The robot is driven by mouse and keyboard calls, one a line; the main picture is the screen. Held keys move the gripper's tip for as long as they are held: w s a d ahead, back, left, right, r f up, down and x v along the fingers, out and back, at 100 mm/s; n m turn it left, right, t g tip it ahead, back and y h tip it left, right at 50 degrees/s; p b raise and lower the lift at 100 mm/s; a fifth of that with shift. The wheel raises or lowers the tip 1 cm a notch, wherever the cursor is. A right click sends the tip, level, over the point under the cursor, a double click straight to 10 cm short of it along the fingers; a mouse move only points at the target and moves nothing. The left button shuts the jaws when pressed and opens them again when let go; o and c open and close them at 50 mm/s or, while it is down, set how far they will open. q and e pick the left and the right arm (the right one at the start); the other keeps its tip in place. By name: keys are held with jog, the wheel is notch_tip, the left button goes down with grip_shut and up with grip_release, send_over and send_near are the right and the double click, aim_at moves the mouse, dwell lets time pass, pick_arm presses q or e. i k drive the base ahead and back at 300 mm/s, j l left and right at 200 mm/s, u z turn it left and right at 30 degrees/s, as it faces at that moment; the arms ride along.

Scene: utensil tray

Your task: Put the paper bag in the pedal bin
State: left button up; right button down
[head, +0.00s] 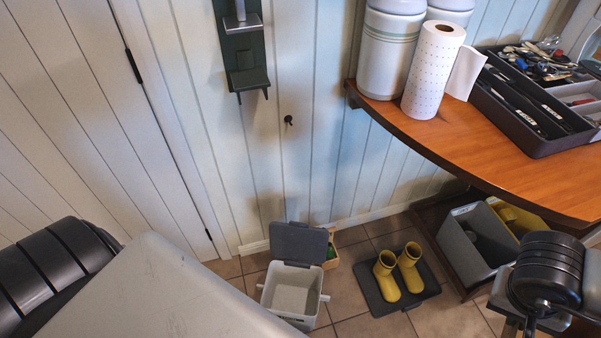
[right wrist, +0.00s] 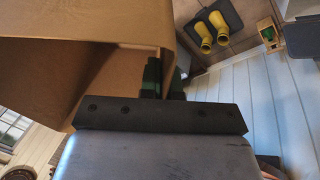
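The pedal bin (head: 292,287) stands on the tiled floor at the bottom middle of the head view, pale grey, with its dark lid (head: 299,241) raised. Its lid also shows at the right of the right wrist view (right wrist: 299,38). The brown paper bag (right wrist: 105,45) fills the upper left of the right wrist view. My right gripper (right wrist: 165,80) is shut on the bag's edge, with a dark finger on either side of the paper. In the head view my right arm is at the lower right, and the bag is not clearly visible. My left gripper is out of view.
Yellow boots (head: 399,272) stand on a dark mat (head: 418,291) right of the bin. A small wooden crate (head: 331,263) is behind it. A wooden counter (head: 500,150) with a utensil tray (head: 535,146) and paper towel roll (head: 432,70) overhangs grey and yellow bins (head: 468,250).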

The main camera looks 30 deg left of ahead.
aim_at(293, 306)
jog(key=u, duration=0.45)
jog(key=j+u, duration=0.15)
jog(key=u, duration=0.75)
